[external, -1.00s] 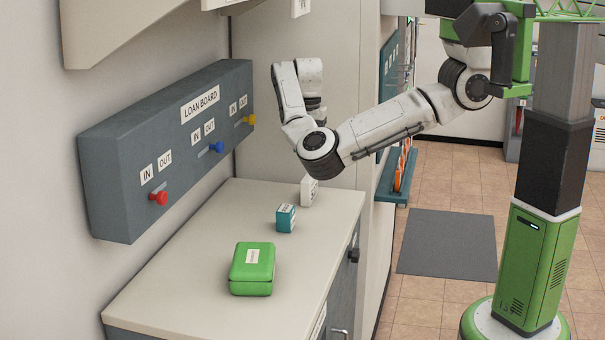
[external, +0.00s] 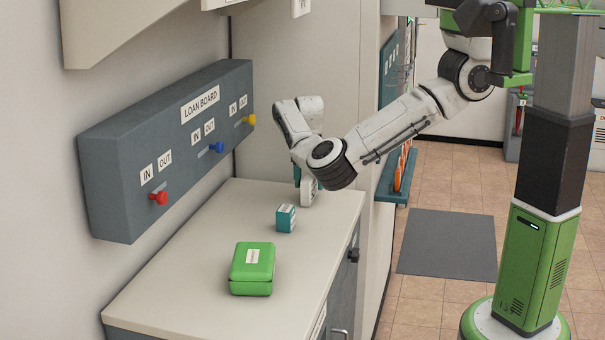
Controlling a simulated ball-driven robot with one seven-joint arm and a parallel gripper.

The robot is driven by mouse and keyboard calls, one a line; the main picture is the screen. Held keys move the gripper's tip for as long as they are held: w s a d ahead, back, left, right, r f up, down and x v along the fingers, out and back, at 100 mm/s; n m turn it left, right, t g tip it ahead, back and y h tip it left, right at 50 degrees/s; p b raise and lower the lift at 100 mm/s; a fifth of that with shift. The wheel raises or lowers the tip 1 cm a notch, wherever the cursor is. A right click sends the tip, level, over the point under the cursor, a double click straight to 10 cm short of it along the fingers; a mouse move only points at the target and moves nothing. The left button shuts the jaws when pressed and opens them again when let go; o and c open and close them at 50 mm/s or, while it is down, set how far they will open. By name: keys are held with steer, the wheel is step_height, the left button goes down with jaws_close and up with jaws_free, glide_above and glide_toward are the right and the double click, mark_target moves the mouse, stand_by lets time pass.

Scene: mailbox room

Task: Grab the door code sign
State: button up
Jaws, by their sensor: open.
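A small white upright block (external: 308,190) stands at the back of the counter and may be the door code sign; its lettering is too small to read. My gripper (external: 298,175) is at the end of the bent arm, just above and beside this block. My wrist hides most of the gripper and the upper part of the block. A small teal piece shows below the wrist, seemingly a fingertip. The gripper is open; I cannot tell whether it touches the block.
A teal box (external: 286,218) and a green case (external: 252,268) stand on the counter (external: 190,270) in front of the block. The grey loan board (external: 120,170) with coloured knobs is on the left wall. A white tag (external: 300,8) shows at the top edge.

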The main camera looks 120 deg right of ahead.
steer(key=shift+c, duration=0.4)
steer(key=c, duration=1)
